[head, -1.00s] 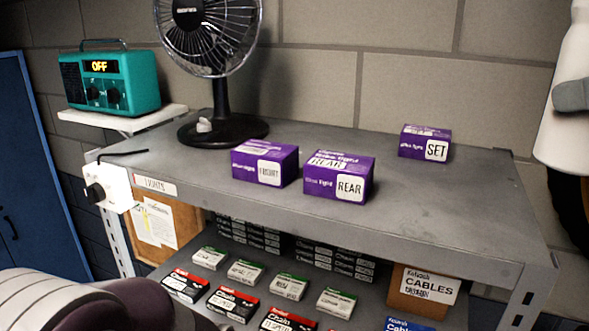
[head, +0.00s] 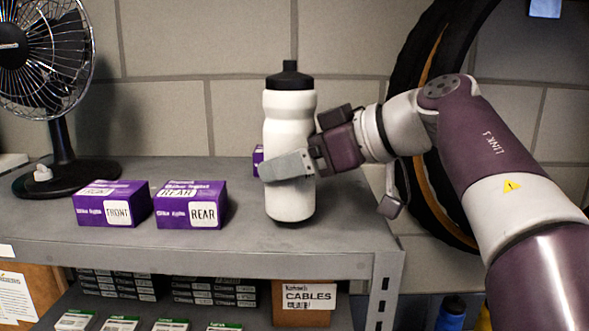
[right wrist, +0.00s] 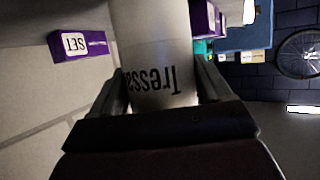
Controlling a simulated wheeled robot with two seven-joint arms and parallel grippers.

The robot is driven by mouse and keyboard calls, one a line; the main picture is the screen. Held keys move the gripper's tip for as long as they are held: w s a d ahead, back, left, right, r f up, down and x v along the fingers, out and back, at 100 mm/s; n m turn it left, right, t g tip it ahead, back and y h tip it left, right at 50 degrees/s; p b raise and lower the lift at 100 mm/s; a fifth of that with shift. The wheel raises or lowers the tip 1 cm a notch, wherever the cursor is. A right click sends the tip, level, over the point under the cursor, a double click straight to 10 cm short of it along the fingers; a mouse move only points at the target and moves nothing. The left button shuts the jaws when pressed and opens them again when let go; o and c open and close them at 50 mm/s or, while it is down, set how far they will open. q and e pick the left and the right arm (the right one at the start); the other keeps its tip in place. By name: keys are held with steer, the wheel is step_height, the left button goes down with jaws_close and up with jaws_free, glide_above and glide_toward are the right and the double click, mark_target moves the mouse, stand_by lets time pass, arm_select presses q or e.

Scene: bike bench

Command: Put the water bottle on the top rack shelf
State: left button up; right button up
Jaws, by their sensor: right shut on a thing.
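The white water bottle (head: 289,130) with a black cap is upright in the head view, over the right part of the grey top rack shelf (head: 245,245). My right gripper (head: 290,166) is shut around the bottle's middle from the right. The bottle's base appears at or just above the shelf surface; I cannot tell whether it touches. In the right wrist view the bottle (right wrist: 155,50), with dark lettering, sits between the two fingers. My left gripper is not in view.
Two purple light boxes, FRONT (head: 112,204) and REAR (head: 190,205), stand left of the bottle. The SET box (head: 257,158) is mostly hidden behind it. A black fan (head: 62,150) stands at the far left. A tyre (head: 425,110) hangs right of the shelf.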

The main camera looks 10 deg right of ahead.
steer(key=shift+d+f, duration=0.2)
steer(key=shift+f, duration=0.35)
steer(key=shift+a+f, duration=0.1)
steer(key=shift+a, duration=0.2)
steer(key=o, duration=1.2)
steer(key=shift+s+d+r, duration=0.1)
steer(key=shift+d+r, duration=0.1)
steer(key=shift+d, duration=0.1)
steer(key=b+v, duration=0.1)
steer(key=v, duration=1)
steer(key=shift+s+d, duration=0.15)
steer(key=shift+s, duration=0.1)
steer(key=shift+r, duration=0.1)
